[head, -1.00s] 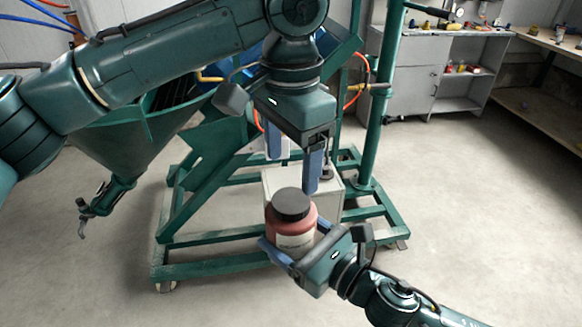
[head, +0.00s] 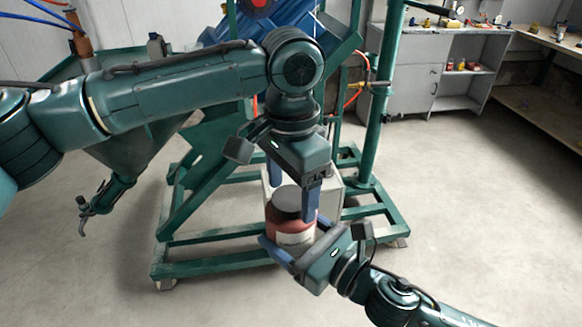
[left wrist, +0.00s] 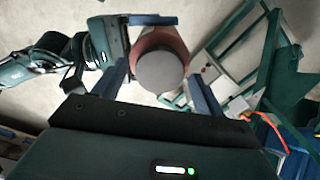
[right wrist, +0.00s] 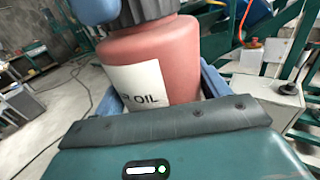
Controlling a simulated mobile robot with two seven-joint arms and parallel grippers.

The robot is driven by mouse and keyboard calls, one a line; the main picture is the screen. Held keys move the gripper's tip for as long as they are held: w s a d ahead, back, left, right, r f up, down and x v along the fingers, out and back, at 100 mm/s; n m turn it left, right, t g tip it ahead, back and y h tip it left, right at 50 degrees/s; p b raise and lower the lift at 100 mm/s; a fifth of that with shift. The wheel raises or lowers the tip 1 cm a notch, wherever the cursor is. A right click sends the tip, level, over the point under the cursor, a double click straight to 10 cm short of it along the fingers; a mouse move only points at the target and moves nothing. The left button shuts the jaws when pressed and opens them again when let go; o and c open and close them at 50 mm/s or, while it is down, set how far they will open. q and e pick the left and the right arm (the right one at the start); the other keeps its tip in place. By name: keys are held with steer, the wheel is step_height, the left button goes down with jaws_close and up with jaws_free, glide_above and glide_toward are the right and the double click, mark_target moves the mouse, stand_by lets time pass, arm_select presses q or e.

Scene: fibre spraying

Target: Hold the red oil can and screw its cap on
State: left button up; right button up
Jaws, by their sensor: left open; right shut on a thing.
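The red oil can (head: 291,232) is upright with a white label and a dark cap (head: 287,199) on its top. In the right wrist view the can (right wrist: 178,62) sits between the fingers of my right gripper (head: 290,252), which is shut on it. My left gripper (head: 292,203) points down above the can, open, with one finger on each side of the cap. In the left wrist view the round cap (left wrist: 160,72) lies between the two fingertips. In the right wrist view a blue finger overlaps the ribbed cap (right wrist: 150,10); I cannot tell if it touches.
A green steel frame (head: 215,267) on casters stands behind the can, with a light box (head: 330,195) on it. A grey cabinet (head: 412,75) and a workbench (head: 545,45) stand at the back right. The floor at right is clear.

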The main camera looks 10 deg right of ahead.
arm_select(q)
steer(key=shift+f, duration=0.3)
steer(key=shift+c, duration=0.4)
steer(key=c, duration=0.9)
steer(key=o, duration=1.2)
steer(key=shift+c, duration=0.2)
step_height(320, 180, up, 12)
